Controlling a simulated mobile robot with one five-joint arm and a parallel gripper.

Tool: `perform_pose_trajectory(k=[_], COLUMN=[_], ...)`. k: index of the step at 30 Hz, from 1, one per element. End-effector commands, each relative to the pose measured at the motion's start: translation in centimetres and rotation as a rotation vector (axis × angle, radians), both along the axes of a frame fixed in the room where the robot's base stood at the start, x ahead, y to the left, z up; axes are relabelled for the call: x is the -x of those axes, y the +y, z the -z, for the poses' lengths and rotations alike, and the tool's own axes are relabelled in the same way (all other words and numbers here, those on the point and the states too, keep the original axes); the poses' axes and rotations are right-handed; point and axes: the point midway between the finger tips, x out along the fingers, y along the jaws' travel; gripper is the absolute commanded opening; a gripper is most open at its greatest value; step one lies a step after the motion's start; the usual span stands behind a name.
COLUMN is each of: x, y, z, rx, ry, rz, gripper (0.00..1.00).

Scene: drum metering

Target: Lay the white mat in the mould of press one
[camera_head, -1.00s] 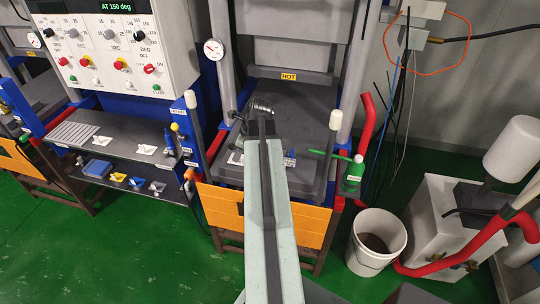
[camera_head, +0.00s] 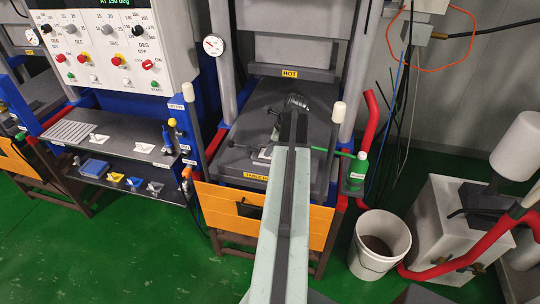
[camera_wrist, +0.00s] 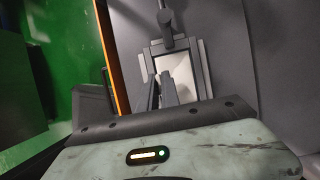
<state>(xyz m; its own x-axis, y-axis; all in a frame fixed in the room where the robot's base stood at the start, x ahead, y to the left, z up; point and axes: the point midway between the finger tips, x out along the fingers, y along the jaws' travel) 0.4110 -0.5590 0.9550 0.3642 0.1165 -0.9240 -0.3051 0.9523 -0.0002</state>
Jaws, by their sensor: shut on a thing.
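In the wrist view my gripper (camera_wrist: 162,92) points down at the mould (camera_wrist: 203,70), a grey frame on the press table. A pale, whitish flat piece, which looks like the white mat (camera_wrist: 180,68), shows at the fingertips and within the frame's outline. My gripper is shut on it; whether the mat touches the mould I cannot tell. In the head view my arm reaches over the dark table of the press (camera_head: 262,98) under the HOT sign. The mould (camera_head: 263,153) shows there only in part beside my arm, which hides the fingertips and the mat.
A control console (camera_head: 115,50) and a shelf with trays and small tools (camera_head: 120,145) stand left. Upright columns flank the press table. A green bottle (camera_head: 354,175) hangs at its right front corner. A white bucket (camera_head: 380,243) and a red hose (camera_head: 450,262) are at right.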

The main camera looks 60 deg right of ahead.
Motion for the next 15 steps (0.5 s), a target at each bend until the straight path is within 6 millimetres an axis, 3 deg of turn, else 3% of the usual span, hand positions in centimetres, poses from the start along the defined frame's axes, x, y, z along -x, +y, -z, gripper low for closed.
perform_pose_trajectory(k=[9,12,15], x=[0.03,0.04,0.04], y=[-0.02,-0.02,-0.02], z=[0.31,0.15,0.15], rx=[0.000,0.000,0.000], ry=[0.000,0.000,0.000], rz=[0.001,0.001,0.001], gripper=[0.00,0.28,0.28])
